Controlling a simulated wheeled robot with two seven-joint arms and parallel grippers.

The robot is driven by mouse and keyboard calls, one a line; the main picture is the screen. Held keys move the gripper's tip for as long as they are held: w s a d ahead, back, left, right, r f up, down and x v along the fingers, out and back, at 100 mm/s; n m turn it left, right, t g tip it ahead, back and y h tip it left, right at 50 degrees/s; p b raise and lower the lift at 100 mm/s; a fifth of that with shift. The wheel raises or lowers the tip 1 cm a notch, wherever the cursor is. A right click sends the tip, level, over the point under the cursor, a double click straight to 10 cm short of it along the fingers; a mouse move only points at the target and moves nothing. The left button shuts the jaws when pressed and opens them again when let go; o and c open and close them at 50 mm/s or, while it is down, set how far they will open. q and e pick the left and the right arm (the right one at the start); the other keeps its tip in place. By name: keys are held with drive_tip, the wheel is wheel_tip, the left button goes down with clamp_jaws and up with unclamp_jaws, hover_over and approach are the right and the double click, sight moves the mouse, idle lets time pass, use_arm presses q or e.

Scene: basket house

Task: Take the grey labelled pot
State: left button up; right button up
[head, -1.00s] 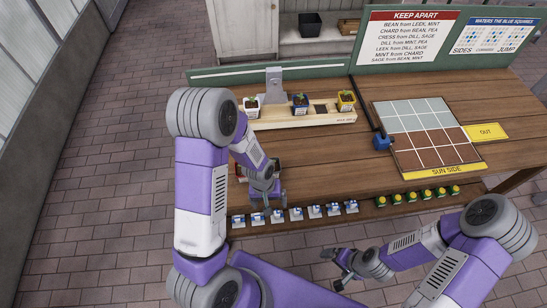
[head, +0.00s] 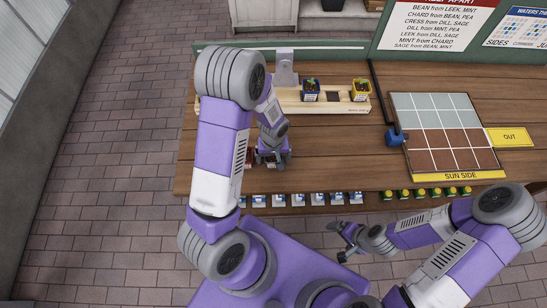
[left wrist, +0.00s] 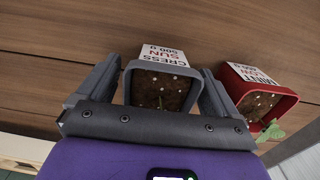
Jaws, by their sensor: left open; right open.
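The grey pot (left wrist: 160,88) holds dark soil with a small seedling, and its white label reads CRESS SUN. In the left wrist view it stands between the two fingers of my left gripper (left wrist: 158,85), which are open on either side of it. In the head view my left gripper (head: 270,158) is low over the table's front left part, and the arm and gripper mostly hide the pot. My right gripper (head: 345,243) is open and empty, in front of the table.
A red pot (left wrist: 262,98) labelled MINT stands close to the right finger. A wooden rack (head: 290,108) behind holds a blue pot (head: 310,92) and a yellow pot (head: 361,92). A grid board (head: 435,125) lies to the right. Several small tags line the front edge.

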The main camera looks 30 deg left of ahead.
use_arm(q)
drive_tip(key=shift+f, duration=0.1)
drive_tip(key=shift+c, duration=0.2)
drive_tip(key=shift+w, duration=0.1)
drive_tip(key=c, duration=1.4)
